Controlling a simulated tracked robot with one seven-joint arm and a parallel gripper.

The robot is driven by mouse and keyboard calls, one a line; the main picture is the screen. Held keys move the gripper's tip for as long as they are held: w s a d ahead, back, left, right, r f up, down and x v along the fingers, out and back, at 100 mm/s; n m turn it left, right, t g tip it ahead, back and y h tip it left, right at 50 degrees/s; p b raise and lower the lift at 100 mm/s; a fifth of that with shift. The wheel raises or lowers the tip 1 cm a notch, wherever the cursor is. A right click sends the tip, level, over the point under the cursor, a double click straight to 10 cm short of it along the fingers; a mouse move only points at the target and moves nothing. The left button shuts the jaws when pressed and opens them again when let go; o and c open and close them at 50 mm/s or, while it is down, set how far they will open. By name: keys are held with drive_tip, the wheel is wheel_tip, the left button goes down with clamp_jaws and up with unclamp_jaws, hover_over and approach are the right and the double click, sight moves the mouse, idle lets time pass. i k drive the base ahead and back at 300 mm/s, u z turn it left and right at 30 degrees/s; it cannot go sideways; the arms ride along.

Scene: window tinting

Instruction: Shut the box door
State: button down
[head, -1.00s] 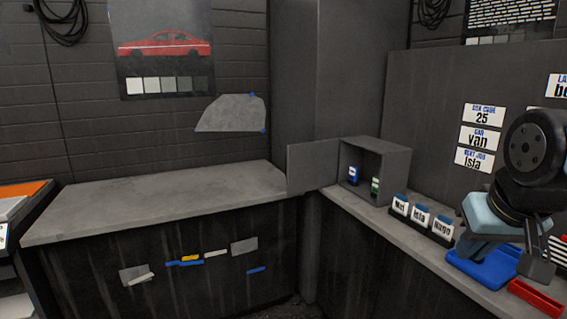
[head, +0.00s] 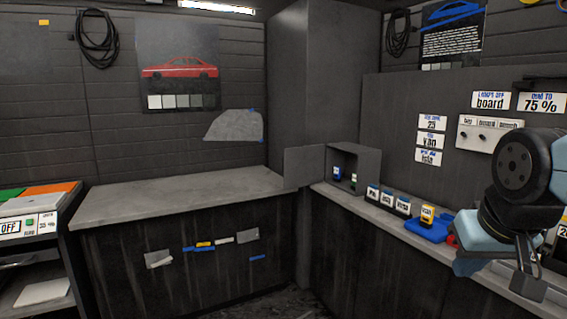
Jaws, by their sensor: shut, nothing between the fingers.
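The grey box (head: 368,161) stands on the right counter near the corner. Its door (head: 304,166) is open, swung out to the left of the box mouth. A small blue-topped item (head: 337,173) and a small green-topped item (head: 353,181) stand inside. My gripper (head: 528,284) is at the right, pointing down in front of the counter edge. It is shut and empty, well apart from the box and its door.
Labelled black holders (head: 387,199) stand in a row on the right counter (head: 330,190), then a yellow scanner-like item (head: 428,214) on a blue tray (head: 428,232). The left counter top (head: 170,198) is clear. A wall panel (head: 395,110) rises behind the right counter.

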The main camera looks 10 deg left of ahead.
sight(304, 165)
drive_tip(key=u, duration=0.35)
drive_tip(key=i, duration=0.7)
drive_tip(key=u, duration=0.8)
drive_tip(key=i, duration=2.45)
drive_tip(key=z, duration=0.7)
